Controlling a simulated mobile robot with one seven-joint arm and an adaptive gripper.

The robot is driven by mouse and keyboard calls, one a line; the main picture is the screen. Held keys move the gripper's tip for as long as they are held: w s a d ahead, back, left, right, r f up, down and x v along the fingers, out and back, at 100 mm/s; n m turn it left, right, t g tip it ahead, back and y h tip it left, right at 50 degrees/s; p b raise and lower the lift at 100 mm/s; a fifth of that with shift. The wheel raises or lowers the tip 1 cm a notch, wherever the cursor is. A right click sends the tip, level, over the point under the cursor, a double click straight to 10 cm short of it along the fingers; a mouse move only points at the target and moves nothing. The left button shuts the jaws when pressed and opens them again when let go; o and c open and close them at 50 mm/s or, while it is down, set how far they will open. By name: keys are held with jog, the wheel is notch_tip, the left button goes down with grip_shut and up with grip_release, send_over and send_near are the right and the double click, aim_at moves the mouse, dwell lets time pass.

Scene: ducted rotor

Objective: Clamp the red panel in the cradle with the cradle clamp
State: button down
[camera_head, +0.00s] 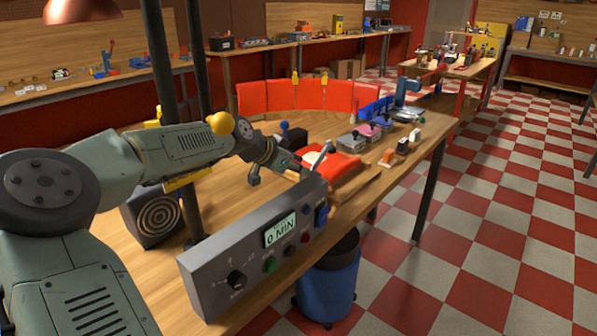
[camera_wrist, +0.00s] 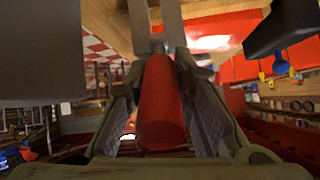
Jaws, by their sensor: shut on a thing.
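A red curved panel (camera_head: 340,171) lies near the front edge of the bench, with a pale patch on its left part. Red also shows beyond the fingers in the wrist view (camera_wrist: 232,25), with a bright glare. My gripper (camera_head: 297,168) is at the panel's left side. In the wrist view its fingers (camera_wrist: 160,62) are shut on a red cylindrical handle (camera_wrist: 160,110), with metal bars beyond it. The handle looks like the cradle clamp's lever. The cradle and the clamp's contact with the panel are hidden or too small to tell.
A grey control box (camera_head: 255,246) reading "0 MIN" stands at the bench's front edge, close below my gripper. Upright red panels (camera_head: 300,95) curve along the back. A blue bin (camera_head: 328,285) is on the floor.

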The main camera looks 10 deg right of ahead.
dwell(0.4)
jog(key=c, duration=1.4)
grip_release()
jog(key=shift+o, duration=0.2)
jog(key=v, duration=1.2)
jog(key=shift+w, duration=0.1)
